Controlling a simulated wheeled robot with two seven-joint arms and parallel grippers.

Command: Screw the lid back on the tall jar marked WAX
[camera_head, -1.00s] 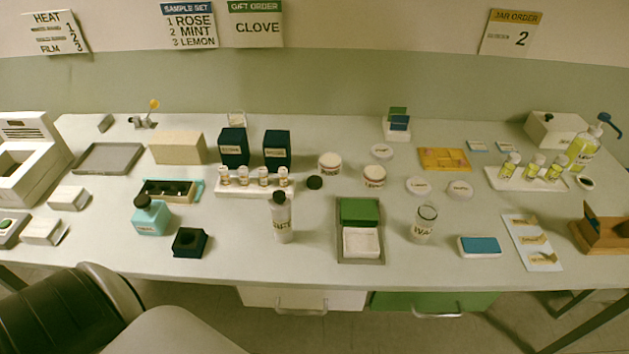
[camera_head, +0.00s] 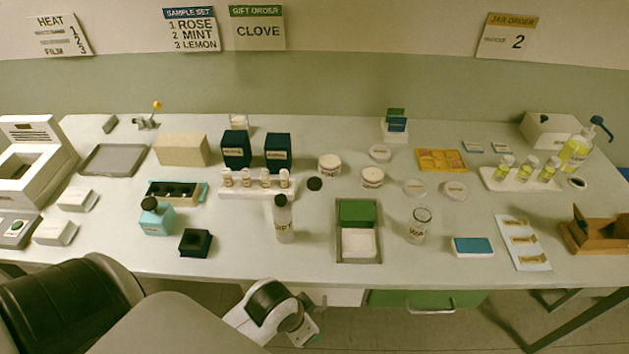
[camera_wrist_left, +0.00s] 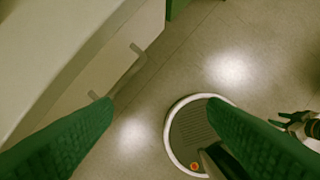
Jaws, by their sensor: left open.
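The tall glass jar marked WAX (camera_head: 418,227) stands upright and open on the front right half of the table. White round lids (camera_head: 414,187) and (camera_head: 455,190) lie flat behind it, and another white lid (camera_head: 380,153) lies farther back. Their lettering is too small to read. A small black cap (camera_head: 314,184) lies left of the middle. My left gripper (camera_head: 306,328) is in front of the table, below its front edge and far from the jar. In the left wrist view its green fingers (camera_wrist_left: 160,104) are spread and empty over the floor.
A tray with a green pad and white block (camera_head: 341,258) is left of the jar; a blue-topped block (camera_head: 473,246) is right of it. A bottle (camera_head: 283,222) stands left of the tray. Drawer handles (camera_wrist_left: 125,72) protrude beneath the table.

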